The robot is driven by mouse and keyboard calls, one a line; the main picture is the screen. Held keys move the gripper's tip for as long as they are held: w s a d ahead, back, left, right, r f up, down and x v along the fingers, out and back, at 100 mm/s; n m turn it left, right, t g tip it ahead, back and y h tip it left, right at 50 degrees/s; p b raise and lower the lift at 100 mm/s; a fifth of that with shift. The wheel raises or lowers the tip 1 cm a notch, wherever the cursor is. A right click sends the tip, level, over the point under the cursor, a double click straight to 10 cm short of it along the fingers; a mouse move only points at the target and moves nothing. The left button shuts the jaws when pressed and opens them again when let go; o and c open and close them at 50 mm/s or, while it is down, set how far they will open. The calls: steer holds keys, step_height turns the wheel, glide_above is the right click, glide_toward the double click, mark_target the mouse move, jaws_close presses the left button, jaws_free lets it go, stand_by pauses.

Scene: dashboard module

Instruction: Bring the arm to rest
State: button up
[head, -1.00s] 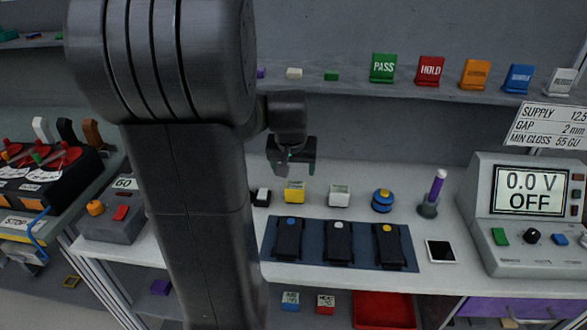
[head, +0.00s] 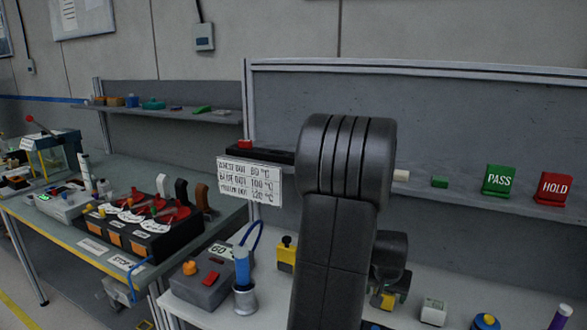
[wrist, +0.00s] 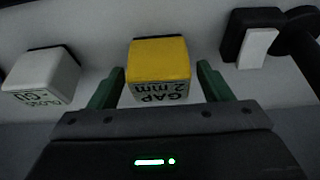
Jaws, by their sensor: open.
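My arm stands in front of the bench in the head view, and my gripper is mostly hidden behind its dark links. In the wrist view my gripper (wrist: 160,82) is open, with its two green fingers apart. A yellow block (wrist: 160,60) marked "GAP 2 mm" shows between and beyond the fingertips; I cannot tell whether they touch it. The yellow block is partly hidden behind my arm in the head view (head: 388,301). A white block (wrist: 42,76) lies left of the fingers, and a black-and-white piece (wrist: 257,47) lies right of them.
The white bench carries a grey box (head: 203,284), a blue-handled tool in a holder (head: 243,268) and a white block (head: 434,312). A shelf behind holds a green PASS sign (head: 499,181) and a red HOLD sign (head: 554,188). A second bench with red levers (head: 160,210) stands left.

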steer(key=shift+w+d+f+b, duration=0.1)
steer(key=shift+f+b, duration=0.25)
steer(key=shift+f, duration=0.35)
steer(key=shift+w+r+p, duration=0.1)
steer(key=shift+r+p, duration=0.25)
steer(key=shift+r, duration=0.9)
